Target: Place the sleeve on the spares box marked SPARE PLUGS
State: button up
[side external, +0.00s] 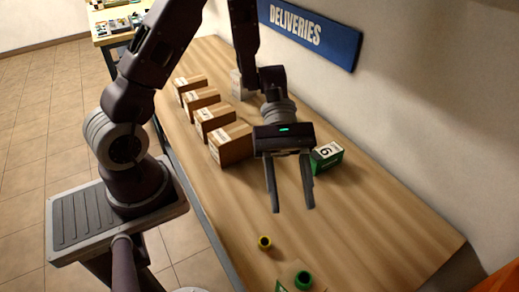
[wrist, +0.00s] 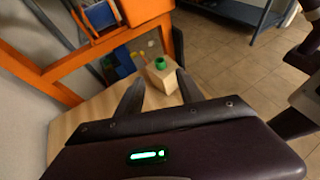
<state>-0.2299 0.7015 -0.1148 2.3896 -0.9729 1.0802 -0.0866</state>
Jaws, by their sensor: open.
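Two ring-shaped pieces could be the sleeve; I cannot tell which. My gripper (side external: 292,210) is open and empty above the bench, apart from both rings.
A green box (side external: 330,159) with a white numbered top stands behind my gripper. A pale box (side external: 242,88) is near the wall. A blue DELIVERIES sign (side external: 310,32) hangs above the bench (side external: 385,215). An orange frame (wrist: 75,62) stands beyond the bench end. The bench's right side is clear.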

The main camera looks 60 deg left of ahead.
jog(key=s+a+r+m+t+y, duration=0.8)
jog(key=a+r+m+t+y, duration=0.2)
jog(key=a+r+m, duration=0.3)
jog(key=shift+s+r+t+y, duration=0.2)
jog(key=shift+r+t+y, duration=0.3)
jog(key=shift+y, duration=0.3)
